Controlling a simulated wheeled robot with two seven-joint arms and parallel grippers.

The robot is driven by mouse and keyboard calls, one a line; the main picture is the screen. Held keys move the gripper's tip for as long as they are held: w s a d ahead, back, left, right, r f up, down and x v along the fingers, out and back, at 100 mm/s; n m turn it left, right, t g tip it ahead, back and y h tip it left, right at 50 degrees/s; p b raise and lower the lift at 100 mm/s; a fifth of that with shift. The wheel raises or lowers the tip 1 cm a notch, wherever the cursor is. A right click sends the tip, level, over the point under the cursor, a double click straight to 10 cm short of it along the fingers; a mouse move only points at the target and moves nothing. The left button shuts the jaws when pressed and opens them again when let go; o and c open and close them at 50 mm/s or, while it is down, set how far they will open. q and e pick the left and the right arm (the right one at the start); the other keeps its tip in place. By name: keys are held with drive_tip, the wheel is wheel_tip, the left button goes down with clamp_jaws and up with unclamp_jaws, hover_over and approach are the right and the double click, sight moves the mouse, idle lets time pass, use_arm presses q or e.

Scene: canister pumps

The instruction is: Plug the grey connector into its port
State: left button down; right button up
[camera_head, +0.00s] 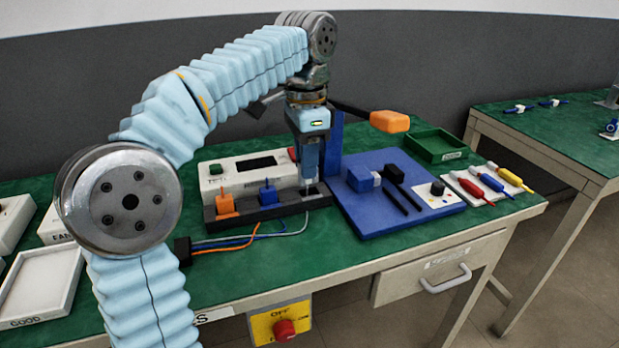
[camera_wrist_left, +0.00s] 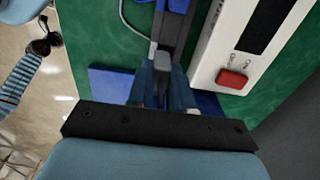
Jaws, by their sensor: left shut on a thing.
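My left gripper (camera_head: 309,184) reaches down over the right end of a dark port block (camera_head: 286,204). In the wrist view, its fingers (camera_wrist_left: 163,88) are shut on the grey connector (camera_wrist_left: 163,64), which is at the block's near end. The fingers hide most of the connector, and I cannot tell whether it is seated in its port. An orange connector (camera_head: 225,205) and a blue connector (camera_head: 268,194) stand upright in the block to the left. A grey cable (camera_head: 285,232) runs from the block's right end to a black cable box (camera_head: 182,250). My right gripper is not in view.
A white tester (camera_head: 222,178) with a screen and red button stands behind the block. A blue fixture board (camera_head: 375,217) lies close on the right. An orange-headed tool (camera_head: 389,121) and a green tray (camera_head: 436,148) are beyond.

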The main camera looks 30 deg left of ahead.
use_arm(q)
drive_tip(key=shift+w+f, duration=0.25)
drive_tip(key=shift+w+a+f+b, duration=0.1)
drive_tip(key=shift+w+f+b, duration=0.1)
drive_tip(key=shift+f, duration=0.8)
drive_tip(key=shift+w+f+b, duration=0.15)
drive_tip(key=shift+f, duration=0.85)
drive_tip(key=shift+f, duration=0.15)
drive_tip(key=c, duration=1)
unclamp_jaws()
drive_tip(key=shift+c, duration=0.2)
